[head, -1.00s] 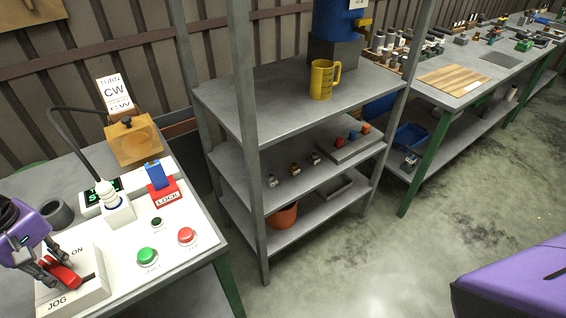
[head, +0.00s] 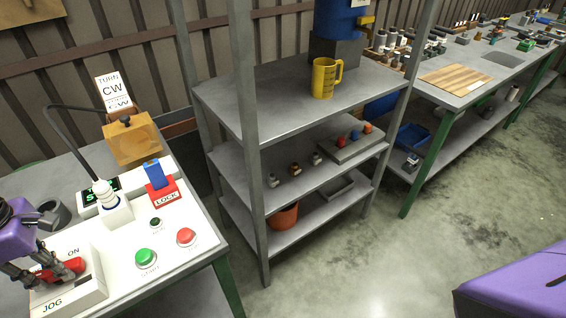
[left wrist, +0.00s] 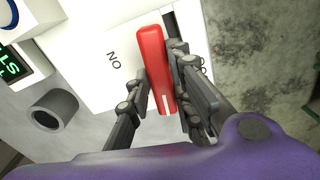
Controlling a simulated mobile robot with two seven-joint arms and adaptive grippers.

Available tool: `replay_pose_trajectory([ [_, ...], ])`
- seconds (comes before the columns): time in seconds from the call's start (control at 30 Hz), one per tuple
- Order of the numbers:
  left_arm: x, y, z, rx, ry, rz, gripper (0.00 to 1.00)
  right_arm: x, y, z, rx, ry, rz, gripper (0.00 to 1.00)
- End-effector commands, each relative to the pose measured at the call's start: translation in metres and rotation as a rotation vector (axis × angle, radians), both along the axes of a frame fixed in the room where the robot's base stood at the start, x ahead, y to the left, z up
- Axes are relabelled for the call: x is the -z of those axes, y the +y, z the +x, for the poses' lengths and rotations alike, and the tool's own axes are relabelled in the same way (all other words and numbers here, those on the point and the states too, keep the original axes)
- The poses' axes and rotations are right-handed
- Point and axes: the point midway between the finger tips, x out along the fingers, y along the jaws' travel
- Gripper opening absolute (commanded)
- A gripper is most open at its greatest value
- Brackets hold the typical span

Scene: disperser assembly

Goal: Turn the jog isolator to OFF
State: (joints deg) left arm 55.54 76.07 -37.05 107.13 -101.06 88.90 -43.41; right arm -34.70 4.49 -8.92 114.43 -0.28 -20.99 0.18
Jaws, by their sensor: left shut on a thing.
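The jog isolator is a white box (head: 85,293) marked JOG and ON, with a red handle (head: 72,266), at the lower left of the head view. My left gripper (head: 50,271) is shut on the red handle. In the left wrist view the red handle (left wrist: 153,62) stands between the fingers of my left gripper (left wrist: 160,85). The ON mark is to the left of the handle there. Another mark right of it is mostly hidden by a finger and cannot be read. My right gripper is not in view.
Beside the isolator are a green START button (head: 146,258), a red button (head: 186,237), a white plug (head: 106,196) and a blue-and-red LOCK switch (head: 160,182). A dark grey cup-like ring (head: 55,214) stands behind my gripper. A grey shelf (head: 262,95) is to the right.

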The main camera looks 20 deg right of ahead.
Motion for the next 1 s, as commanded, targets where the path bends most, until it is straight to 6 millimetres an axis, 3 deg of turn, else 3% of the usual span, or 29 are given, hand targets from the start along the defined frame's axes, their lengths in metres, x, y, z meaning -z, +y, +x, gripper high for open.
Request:
replay_pose_trajectory([
  [0.33, -0.0016, 0.0007, 0.0008, -0.131, -0.004, 0.002, 0.0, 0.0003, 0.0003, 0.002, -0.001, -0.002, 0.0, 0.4],
  [0.87, -0.0018, 0.0007, 0.0011, -0.155, -0.004, 0.001, 0.0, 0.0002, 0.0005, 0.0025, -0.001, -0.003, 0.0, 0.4],
  [0.9, -0.0018, 0.0007, 0.0012, -0.155, -0.004, 0.001, 0.24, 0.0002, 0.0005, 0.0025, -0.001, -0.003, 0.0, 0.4],
  [1.0, -0.0016, 0.0006, 0.001, -0.154, -0.004, 0.001, 0.37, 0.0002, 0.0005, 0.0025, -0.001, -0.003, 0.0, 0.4],
])
